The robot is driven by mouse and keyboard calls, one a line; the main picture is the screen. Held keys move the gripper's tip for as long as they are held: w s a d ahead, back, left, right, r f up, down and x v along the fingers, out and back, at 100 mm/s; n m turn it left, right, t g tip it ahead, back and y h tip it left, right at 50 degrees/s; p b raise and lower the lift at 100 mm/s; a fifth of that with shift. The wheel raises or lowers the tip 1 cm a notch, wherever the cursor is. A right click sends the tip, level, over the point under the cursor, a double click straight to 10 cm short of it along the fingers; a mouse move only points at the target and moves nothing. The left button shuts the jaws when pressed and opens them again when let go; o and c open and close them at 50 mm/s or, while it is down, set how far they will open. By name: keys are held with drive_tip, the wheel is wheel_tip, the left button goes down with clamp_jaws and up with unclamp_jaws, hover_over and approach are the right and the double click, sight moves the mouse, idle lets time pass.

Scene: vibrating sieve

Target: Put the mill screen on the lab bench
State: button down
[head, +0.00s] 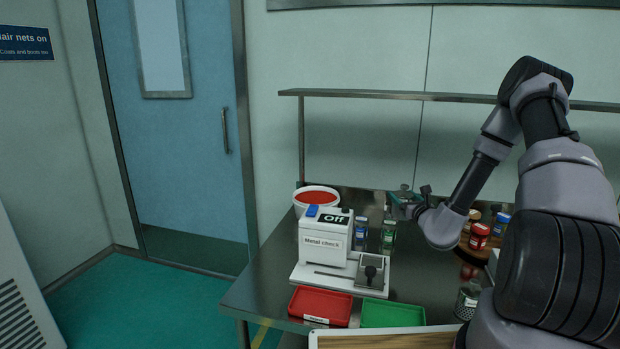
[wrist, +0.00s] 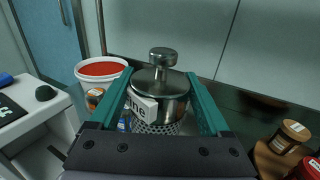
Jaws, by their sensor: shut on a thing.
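My gripper (wrist: 162,105) is shut on a steel mill screen (wrist: 160,88) with a round top knob, a perforated lower wall and a white label ending in "ine". The teal fingers stand on either side of it, and it looks upright. In the head view my gripper (head: 403,204) is over the back part of the dark steel lab bench (head: 262,285). Only a little of the held screen shows there, and I cannot tell whether its base touches the bench. A second perforated metal cylinder (head: 467,301) stands at the front right, partly cut off by my arm.
A white "Metal check" machine (head: 325,243) stands left of my gripper, with a red-filled tub (head: 316,195) behind it. Red (head: 320,305) and green (head: 393,313) trays lie in front. Small jars (head: 389,234) stand near the gripper; more jars (head: 479,236) sit at right. A shelf (head: 390,96) runs above.

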drive_tip(key=shift+s+a+r+m+h, duration=0.15)
drive_tip(key=shift+s+a+m+h, duration=0.55)
drive_tip(key=shift+s+a+h, duration=0.4)
drive_tip(key=s+r, duration=0.2)
drive_tip(key=s, duration=0.3)
drive_tip(key=shift+s+a+r+h, duration=0.25)
drive_tip(key=shift+s+r+h, duration=0.05)
drive_tip(key=shift+r, duration=0.05)
